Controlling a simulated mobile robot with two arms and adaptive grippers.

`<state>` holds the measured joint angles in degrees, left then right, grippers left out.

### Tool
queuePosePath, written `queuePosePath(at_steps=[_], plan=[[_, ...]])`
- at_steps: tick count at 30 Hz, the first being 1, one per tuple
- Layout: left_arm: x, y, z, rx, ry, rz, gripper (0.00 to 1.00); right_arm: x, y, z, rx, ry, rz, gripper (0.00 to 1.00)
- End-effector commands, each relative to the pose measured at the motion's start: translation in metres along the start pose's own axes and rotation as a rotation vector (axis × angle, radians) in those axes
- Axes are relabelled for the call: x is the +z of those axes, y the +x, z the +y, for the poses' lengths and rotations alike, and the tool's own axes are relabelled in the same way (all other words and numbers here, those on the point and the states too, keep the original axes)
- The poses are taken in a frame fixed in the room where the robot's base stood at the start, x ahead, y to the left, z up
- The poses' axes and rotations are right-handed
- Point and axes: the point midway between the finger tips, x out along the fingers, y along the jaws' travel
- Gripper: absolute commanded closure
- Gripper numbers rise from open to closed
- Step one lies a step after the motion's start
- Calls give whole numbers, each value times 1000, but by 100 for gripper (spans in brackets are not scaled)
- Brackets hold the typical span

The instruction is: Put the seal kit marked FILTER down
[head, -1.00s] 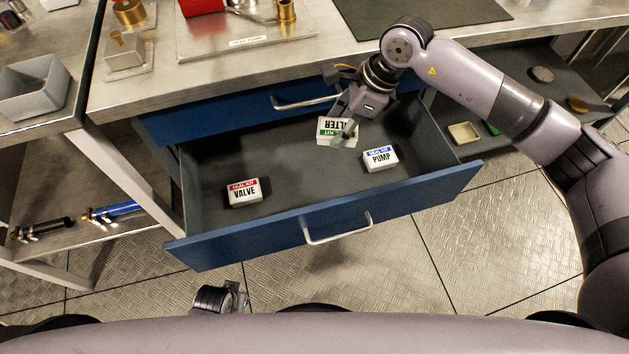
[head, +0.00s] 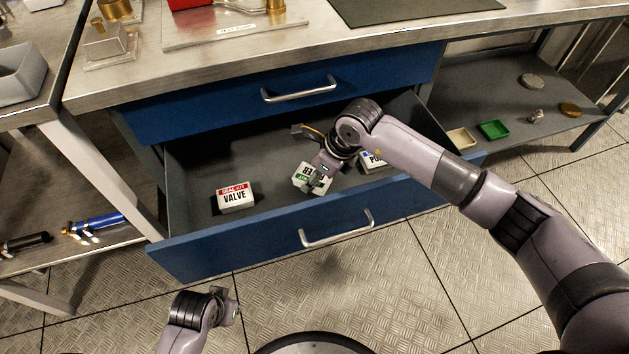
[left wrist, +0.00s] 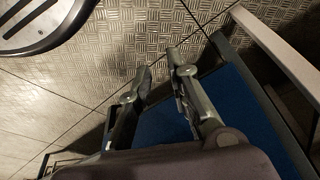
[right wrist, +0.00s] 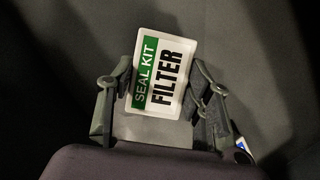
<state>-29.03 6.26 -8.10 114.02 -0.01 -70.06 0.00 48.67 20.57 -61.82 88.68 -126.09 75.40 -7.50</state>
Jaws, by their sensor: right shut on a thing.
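The seal kit marked FILTER (head: 309,177) is a small white box with a green band. My right gripper (head: 318,181) is shut on it, inside the open drawer. In the right wrist view the FILTER kit (right wrist: 163,72) sits between the two fingers (right wrist: 160,95), its label facing the camera. I cannot tell whether it touches the drawer floor. My left gripper (head: 228,306) is low in front of the drawer; in the left wrist view its fingers (left wrist: 157,62) are apart with nothing between them.
The open drawer (head: 190,160) also holds the red-banded VALVE kit (head: 236,197) at left and the blue-banded PUMP kit (head: 371,161) at right, partly hidden by my right arm. A shut blue drawer (head: 200,108) is above. Drawer floor between VALVE and FILTER is clear.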

Motion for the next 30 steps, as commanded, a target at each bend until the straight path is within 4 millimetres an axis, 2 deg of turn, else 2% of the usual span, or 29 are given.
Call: queuePosePath(at_steps=[3, 6, 17, 18, 27, 30], plan=[[-3, -8, -1, -1, -1, 8, 82, -9, 19, 1, 4, 2, 3, 87], [-5, -14, -1, -2, -1, 10, 82, -12, 27, 1, 2, 1, 2, 87], [-7, -18, -1, -2, -2, 13, 82, -12, 28, 0, 1, 0, 1, 87], [-7, -19, -1, -2, -2, 13, 82, -13, 29, 0, 1, 0, 2, 53], [-6, -19, -1, -2, -2, 10, 82, -12, 28, 0, 1, 0, 2, 34], [-6, -19, -1, -2, -2, 10, 82, -12, 28, 0, 1, 0, 2, 34]])
